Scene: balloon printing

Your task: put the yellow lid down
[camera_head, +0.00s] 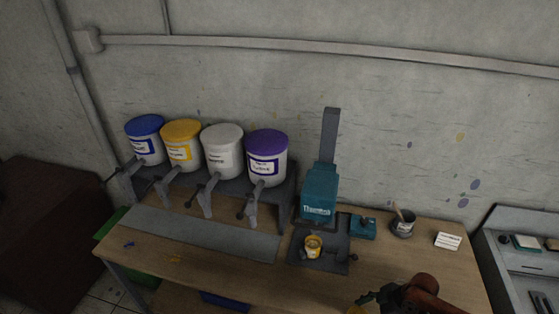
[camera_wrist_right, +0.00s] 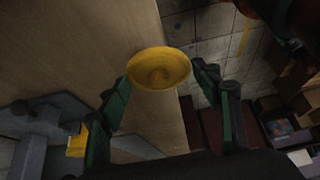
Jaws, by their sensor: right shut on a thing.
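My right gripper (camera_head: 364,302) comes in at the bottom right of the head view, near the table's front edge. It is shut on the yellow lid (camera_wrist_right: 158,68), a round disc with a raised middle, held between the two green fingertips in the right wrist view. Only a sliver of the yellow lid (camera_head: 356,310) shows at the bottom edge of the head view. The wooden table (camera_head: 390,262) lies close by; I cannot tell the lid's height over it. My left gripper is not in view.
Buckets with blue, yellow, white and purple tops stand on a dark rack (camera_head: 285,195) at the left. A teal press (camera_head: 319,190) holds a small yellow can (camera_head: 313,247) on its dark base. A dark pot (camera_head: 403,223) and a white card (camera_head: 447,241) stand right. The front right tabletop is clear.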

